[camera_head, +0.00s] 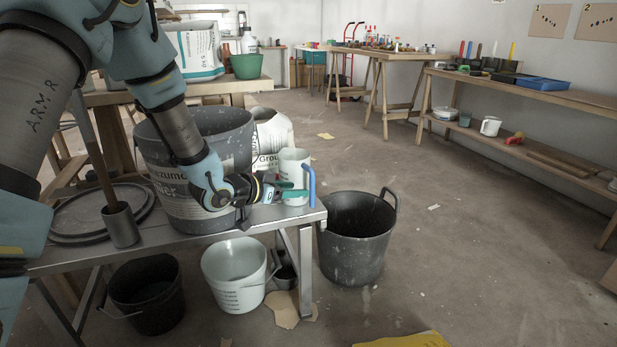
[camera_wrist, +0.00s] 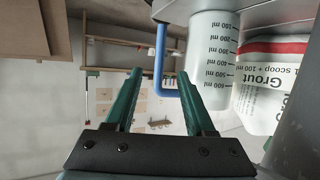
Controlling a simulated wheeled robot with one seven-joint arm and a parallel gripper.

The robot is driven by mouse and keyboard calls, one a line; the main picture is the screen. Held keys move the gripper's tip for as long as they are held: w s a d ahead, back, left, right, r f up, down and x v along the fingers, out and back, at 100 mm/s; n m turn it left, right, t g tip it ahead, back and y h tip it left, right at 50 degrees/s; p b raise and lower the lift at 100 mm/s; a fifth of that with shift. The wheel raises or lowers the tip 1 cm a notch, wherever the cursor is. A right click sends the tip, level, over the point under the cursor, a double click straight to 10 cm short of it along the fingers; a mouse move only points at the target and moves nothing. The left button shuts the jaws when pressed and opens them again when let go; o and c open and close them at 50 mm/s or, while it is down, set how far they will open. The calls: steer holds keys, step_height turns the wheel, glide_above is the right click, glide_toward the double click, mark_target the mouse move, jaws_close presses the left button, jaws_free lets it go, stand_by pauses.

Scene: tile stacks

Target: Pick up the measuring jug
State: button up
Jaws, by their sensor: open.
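The measuring jug (camera_head: 293,168) is white with a blue handle and stands upright at the right end of the grey bench. In the wrist view the jug (camera_wrist: 213,55) appears upside down, with ml markings on its side and its blue handle (camera_wrist: 160,50) to the left. My gripper (camera_head: 283,193) is open and close to the jug, partly covering its lower front in the head view. In the wrist view the handle's end shows between the open green fingers (camera_wrist: 159,76), and the right finger overlaps the jug's edge. I cannot tell whether they touch. No grip shows.
A large grey bucket (camera_head: 222,122) and a grout bag (camera_head: 270,130) stand beside the jug. A metal holder (camera_head: 121,226) is at the bench's left. A black bucket (camera_head: 356,245) stands on the floor at the right; the floor beyond is largely clear.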

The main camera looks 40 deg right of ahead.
mark_target(314, 188)
steer(key=b+x, duration=0.2)
steer(key=x, duration=0.9)
steer(key=shift+s+r, duration=0.1)
steer(key=shift+r, duration=0.05)
steer(key=shift+c, duration=0.2)
jaws_close()
stand_by(1.0)
